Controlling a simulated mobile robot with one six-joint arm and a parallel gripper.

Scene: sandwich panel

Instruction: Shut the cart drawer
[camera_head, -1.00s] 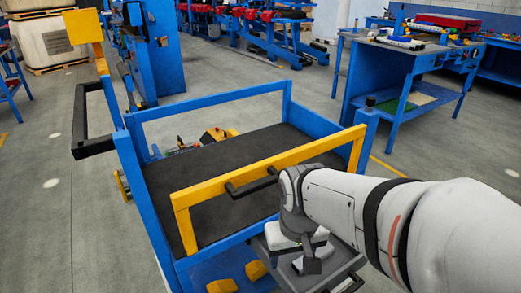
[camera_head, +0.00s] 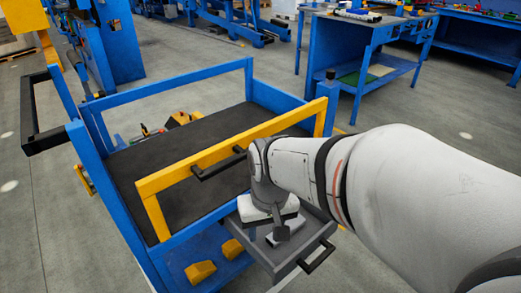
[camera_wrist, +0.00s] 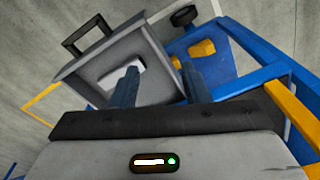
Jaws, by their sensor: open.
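The grey cart drawer (camera_head: 279,267) is pulled out from the blue cart (camera_head: 110,205), below its black top shelf. Its black handle (camera_head: 316,257) is on the outer front, and also shows in the wrist view (camera_wrist: 86,35). In the wrist view the drawer (camera_wrist: 151,42) is tilted at upper left, with a whitish object (camera_wrist: 122,76) inside. My gripper (camera_head: 281,236) is over the drawer in the head view, pointing down. In the wrist view its two fingers (camera_wrist: 158,78) are apart with nothing held between them. Whether a fingertip touches the drawer cannot be told.
A yellow rail (camera_head: 235,150) with a black bar handle (camera_head: 217,166) runs along the cart's near top edge, close beside my wrist. Yellow pieces (camera_head: 201,271) lie on the cart's lower shelf. A blue workbench (camera_head: 365,45) stands behind. The floor at lower right is clear.

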